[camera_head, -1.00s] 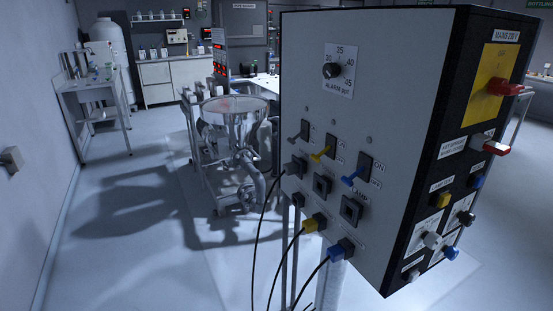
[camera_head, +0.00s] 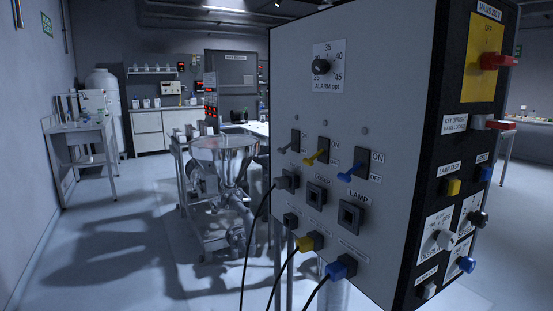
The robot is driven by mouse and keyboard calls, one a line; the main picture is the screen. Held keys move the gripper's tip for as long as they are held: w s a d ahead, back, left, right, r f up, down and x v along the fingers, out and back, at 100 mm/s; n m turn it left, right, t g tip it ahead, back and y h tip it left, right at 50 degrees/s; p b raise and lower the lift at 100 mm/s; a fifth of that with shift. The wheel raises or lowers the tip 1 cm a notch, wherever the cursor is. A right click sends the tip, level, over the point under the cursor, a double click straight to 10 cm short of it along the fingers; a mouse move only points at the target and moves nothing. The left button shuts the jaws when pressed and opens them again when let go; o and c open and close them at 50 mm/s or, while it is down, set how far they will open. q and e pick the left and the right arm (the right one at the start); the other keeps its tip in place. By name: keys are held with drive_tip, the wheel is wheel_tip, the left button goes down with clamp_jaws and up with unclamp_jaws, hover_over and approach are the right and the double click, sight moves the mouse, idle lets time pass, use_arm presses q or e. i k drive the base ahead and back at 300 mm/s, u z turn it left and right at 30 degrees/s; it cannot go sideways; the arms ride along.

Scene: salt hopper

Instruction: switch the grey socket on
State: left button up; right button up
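The control box (camera_head: 345,90) stands tilted in view on the right. Its pale front has a row of three toggle switches: a grey lever (camera_head: 284,149) at the left, a yellow lever (camera_head: 314,158) and a blue lever (camera_head: 350,173). The ON and OFF marks show beside the yellow and blue ones. The grey lever slants down and left; I cannot tell its position for certain. A grey plug (camera_head: 287,181) with a black cable sits below the grey switch. Neither of my grippers is in view.
A yellow plug (camera_head: 310,243) and a blue plug (camera_head: 341,267) trail cables below. An alarm dial (camera_head: 320,66) sits above. The box's side carries a red switch (camera_head: 498,62) and several buttons. A steel hopper (camera_head: 222,150) stands behind at left; the left floor is clear.

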sight(282, 151)
drive_tip(key=u, duration=0.55)
drive_tip(key=k, duration=0.65)
drive_tip(key=u, duration=0.8)
drive_tip(key=i, duration=1.7)
drive_tip(key=z, duration=1.1)
